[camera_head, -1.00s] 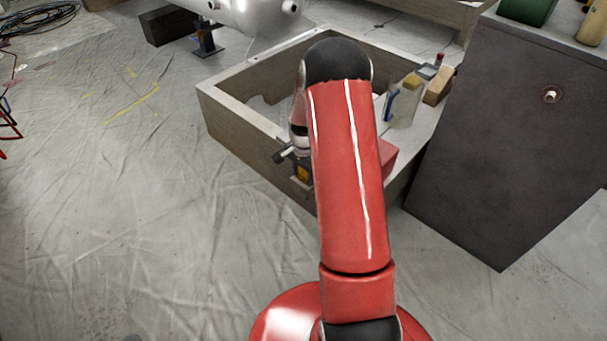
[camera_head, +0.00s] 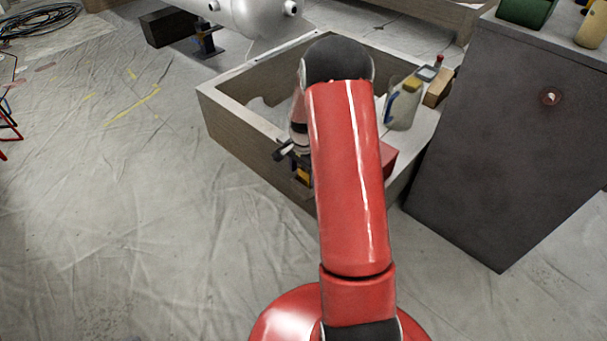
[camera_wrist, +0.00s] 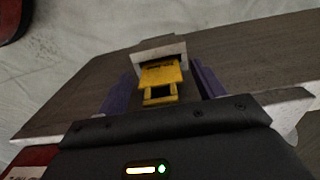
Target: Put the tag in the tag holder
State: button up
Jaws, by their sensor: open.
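The yellow tag (camera_wrist: 160,82) is in the wrist view, with a square opening at its near end. Its far end sits at the mouth of a pale metal tag holder (camera_wrist: 158,51) on the side of a wooden box; how deep it goes in is hidden. My gripper (camera_wrist: 162,88) is open, with one purple finger on each side of the tag and gaps beside it. In the head view, a small yellow patch, likely the tag (camera_head: 303,175), shows at the box's front side, and my arm hides most of the gripper.
The wooden box (camera_head: 240,125) has raised walls. A jug (camera_head: 404,103) and a wooden block (camera_head: 438,87) stand on its right side. A dark cabinet (camera_head: 500,150) stands at the right.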

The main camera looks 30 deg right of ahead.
jog(key=s+a+r+n+t+p, duration=0.1)
jog(key=s+a+r+n, duration=0.15)
jog(key=r, duration=0.85)
jog(key=s+a+r+n+t+p, duration=0.1)
jog(key=s+a+r, duration=0.15)
jog(key=r, duration=0.85)
jog(key=s+a+r+n+t, duration=0.1)
jog(key=s+a+r+n, duration=0.2)
jog(key=s, duration=0.4)
jog(key=s+a+r+n+t, duration=0.1)
jog(key=s+a+r+n, duration=0.3)
jog(key=s, duration=0.3)
jog(key=s+a+r+n+t, duration=0.1)
jog(key=s+a+r+n, duration=0.2)
jog(key=s, duration=0.4)
jog(key=shift+s+a+r+t, duration=0.15)
jog(key=shift+s+a+t, duration=0.15)
jog(key=shift+s, duration=0.05)
jog(key=shift+n, duration=0.25)
